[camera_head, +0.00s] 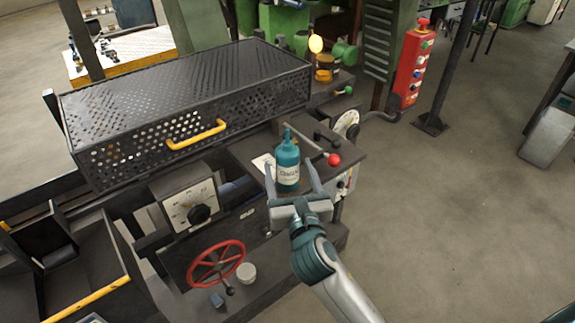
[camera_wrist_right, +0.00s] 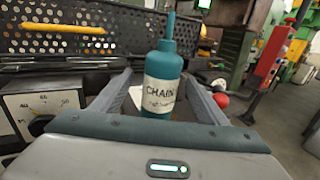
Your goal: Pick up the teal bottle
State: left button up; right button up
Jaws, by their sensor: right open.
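The teal bottle (camera_head: 288,163) stands upright on a dark machine top, with a white label and a thin nozzle. My right gripper (camera_head: 293,180) is open, with one finger on each side of the bottle. In the right wrist view the bottle (camera_wrist_right: 164,88) stands between the two fingers (camera_wrist_right: 165,95), its label reading "CHAIN" and its lower part hidden behind the gripper body. I cannot tell whether either finger touches it. My left gripper is not in view.
A lever with a red knob (camera_head: 333,160) is close to the bottle's right. A perforated black cover (camera_head: 190,90) with a yellow handle (camera_head: 197,134) rises behind and left. A red handwheel (camera_head: 216,264) and a dial (camera_head: 190,204) are at front left. Open floor (camera_head: 470,220) lies right.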

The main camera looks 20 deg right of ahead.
aim_at(289, 151)
jog(key=w, duration=0.1)
jog(key=w+p, duration=0.1)
jog(key=w, duration=0.1)
jog(key=shift+w+d+r, duration=0.1)
jog(key=shift+d+r, duration=0.1)
jog(key=shift+d, duration=0.15)
jog(key=shift+w+f, duration=0.1)
jog(key=shift+w, duration=0.2)
jog(key=shift+c, duration=0.6)
jog(key=c, duration=1.2)
jog(key=shift+r, duration=0.95)
notch_tip(289, 151, up, 2)
jog(key=shift+r+b, duration=0.25)
jog(key=shift+b, duration=0.1)
jog(key=d+r, duration=0.2)
jog(key=d, duration=0.1)
jog(key=s+d+r+b, duration=0.1)
jog(key=d+r, duration=0.1)
jog(key=d, duration=0.2)
jog(key=s+d+r+b, duration=0.1)
jog(key=d+r, duration=0.1)
jog(key=d, duration=0.2)
jog(key=shift+s+d+r, duration=0.2)
jog(key=shift+d+r, duration=0.05)
jog(key=shift+r, duration=0.15)
